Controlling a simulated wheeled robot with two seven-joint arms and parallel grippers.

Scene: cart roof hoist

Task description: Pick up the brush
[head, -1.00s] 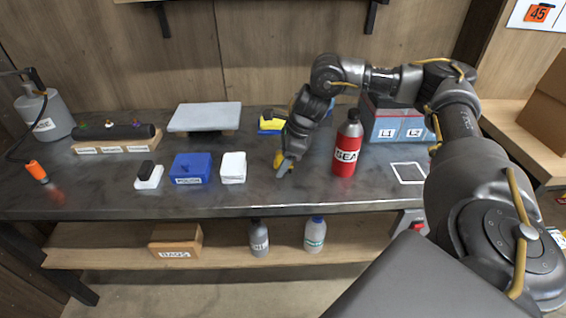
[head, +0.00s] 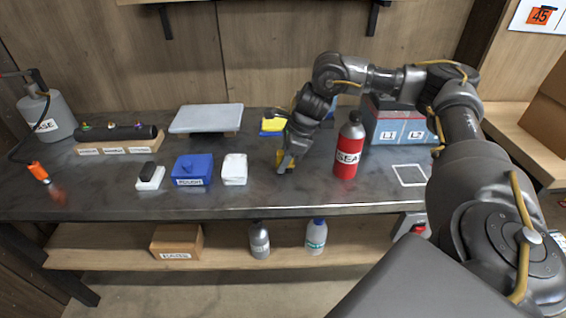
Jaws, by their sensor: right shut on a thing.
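My right gripper (head: 287,164) points down over the middle of the bench, left of the red bottle (head: 347,158). It is shut on a small yellow thing (head: 280,158), which I take to be the brush. The fingers hide most of it, so its full shape does not show. I cannot tell whether it touches the bench top. My left gripper is out of view.
On the bench (head: 110,198), a blue box (head: 192,168), a white block (head: 234,170) and a white piece with a dark top (head: 150,176) stand to the left. A yellow-and-blue item (head: 273,126) lies behind my gripper. A white-outlined square (head: 410,174) is empty.

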